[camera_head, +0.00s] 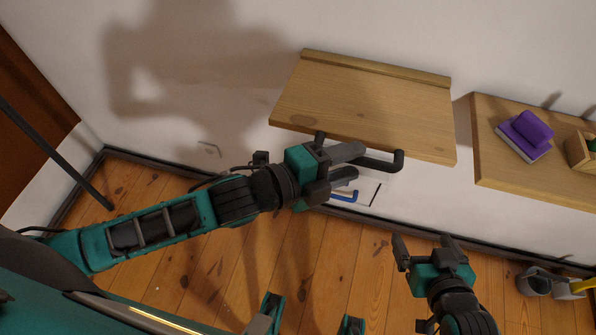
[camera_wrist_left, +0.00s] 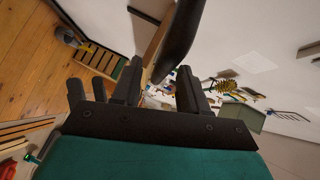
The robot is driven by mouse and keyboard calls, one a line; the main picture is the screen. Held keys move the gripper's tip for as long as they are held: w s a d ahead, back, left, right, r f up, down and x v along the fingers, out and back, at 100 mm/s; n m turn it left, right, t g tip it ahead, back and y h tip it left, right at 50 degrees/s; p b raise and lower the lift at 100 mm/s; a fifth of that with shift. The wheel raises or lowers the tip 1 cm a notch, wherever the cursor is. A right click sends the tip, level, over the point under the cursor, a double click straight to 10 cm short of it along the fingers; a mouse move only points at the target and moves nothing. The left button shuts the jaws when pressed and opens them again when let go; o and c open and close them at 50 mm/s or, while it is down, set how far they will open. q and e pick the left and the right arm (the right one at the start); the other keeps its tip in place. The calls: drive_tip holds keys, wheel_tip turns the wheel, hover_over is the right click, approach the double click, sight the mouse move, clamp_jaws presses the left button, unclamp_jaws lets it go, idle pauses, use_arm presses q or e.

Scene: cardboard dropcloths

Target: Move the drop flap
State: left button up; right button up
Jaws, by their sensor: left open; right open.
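The drop flap (camera_head: 365,105) is a wooden board on the white wall, raised and roughly level, with a hinge strip along its wall edge. A black bar handle (camera_head: 385,163) is on its front edge. My left gripper (camera_head: 352,161) is open at the handle, its fingers overlapping the bar in the head view. In the left wrist view a dark bar (camera_wrist_left: 183,35) crosses just beyond the open fingers (camera_wrist_left: 157,85); I cannot tell whether it lies between them. My right gripper (camera_head: 422,241) is open and empty, lower right of the flap, apart from it.
A second wooden shelf (camera_head: 490,150) on the right carries a purple sponge-like block (camera_head: 531,128) on a purple and white block, and a wooden box (camera_head: 580,152). A blue-handled item (camera_head: 344,196) shows below the flap. The plank floor (camera_head: 310,255) below is mostly clear.

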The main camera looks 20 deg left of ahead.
use_arm(q)
drive_tip(key=v, duration=1)
drive_tip(key=shift+s+a, duration=0.2)
drive_tip(key=shift+a, duration=0.15)
use_arm(e)
drive_tip(key=shift+s+d, duration=0.1)
use_arm(q)
drive_tip(key=shift+r, duration=0.1)
drive_tip(key=a+f+n+y+p, duration=0.1)
drive_tip(key=a+f+n+y, duration=0.1)
drive_tip(key=n, duration=0.5)
drive_tip(key=a+f+n+y+p, duration=0.1)
drive_tip(key=a+f+n+y, duration=0.2)
drive_tip(key=f+n, duration=0.3)
drive_tip(key=w+a+f+n+y+p, duration=0.1)
drive_tip(key=a+f+n+y+p, duration=0.1)
drive_tip(key=n, duration=0.7)
wheel_tip(320, 180, down, 3)
drive_tip(key=shift+a+y, duration=0.75)
drive_tip(key=shift+y, duration=0.35)
use_arm(e)
drive_tip(key=shift+s+d+r+h, duration=0.15)
drive_tip(key=shift+d+r, duration=0.15)
drive_tip(key=shift+r, duration=0.3)
drive_tip(key=shift+s+d+r+h, duration=0.15)
drive_tip(key=shift+d+r, duration=0.1)
drive_tip(key=shift+r, duration=0.3)
drive_tip(key=shift+a, duration=0.15)
drive_tip(key=shift+s, duration=0.1)
